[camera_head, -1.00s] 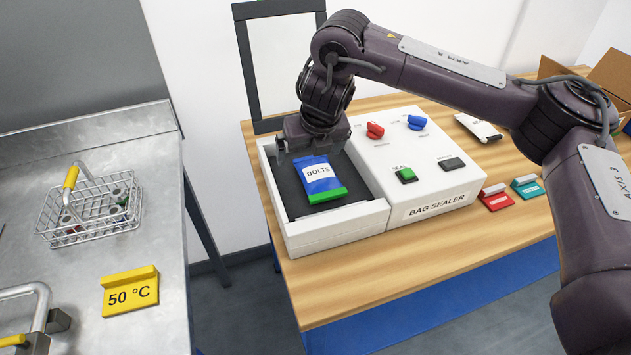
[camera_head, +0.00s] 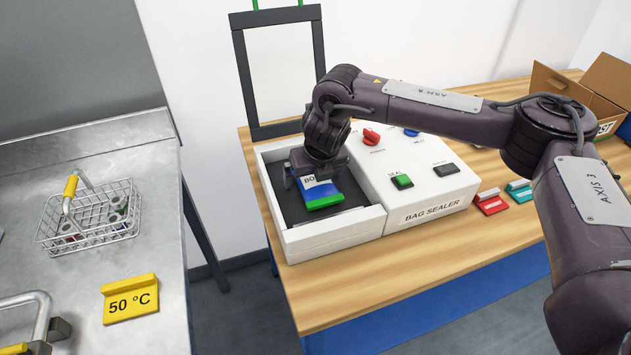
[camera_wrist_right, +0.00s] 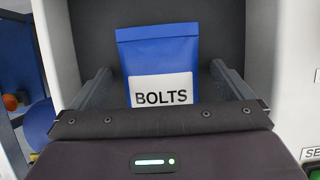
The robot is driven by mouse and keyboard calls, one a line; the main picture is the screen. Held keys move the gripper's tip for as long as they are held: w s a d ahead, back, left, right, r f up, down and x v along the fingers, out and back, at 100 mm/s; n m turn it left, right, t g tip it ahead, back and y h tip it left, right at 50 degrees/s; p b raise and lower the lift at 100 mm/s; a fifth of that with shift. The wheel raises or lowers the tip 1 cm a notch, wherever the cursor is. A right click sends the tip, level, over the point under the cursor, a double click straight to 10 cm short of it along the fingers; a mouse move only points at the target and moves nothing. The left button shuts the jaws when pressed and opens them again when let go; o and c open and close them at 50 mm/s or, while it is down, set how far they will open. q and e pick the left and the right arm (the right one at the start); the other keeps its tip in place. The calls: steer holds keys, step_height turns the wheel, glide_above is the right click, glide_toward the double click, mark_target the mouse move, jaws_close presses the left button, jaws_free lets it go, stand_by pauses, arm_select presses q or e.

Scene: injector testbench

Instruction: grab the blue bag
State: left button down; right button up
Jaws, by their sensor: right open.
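The blue bag (camera_head: 322,192), with a white label and a green lower edge, lies in the dark tray of the bag sealer (camera_head: 433,206). My right gripper (camera_head: 318,181) is open over the tray and hides the upper part of the bag in the head view. In the right wrist view, the bag (camera_wrist_right: 158,52) shows its label "BOLTS" between the two open fingers (camera_wrist_right: 160,82). The fingers stand on either side of the bag. I cannot tell how far above the tray floor they are. My left gripper is not in view.
The tray's white front wall (camera_head: 335,234) surrounds the bag on the near side. A cardboard box (camera_head: 592,94) stands at the back right. A wire basket (camera_head: 90,216) and yellow sign (camera_head: 130,299) are on the metal bench.

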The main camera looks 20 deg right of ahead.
steer(key=c, duration=1.1)
steer(key=shift+r, duration=0.15)
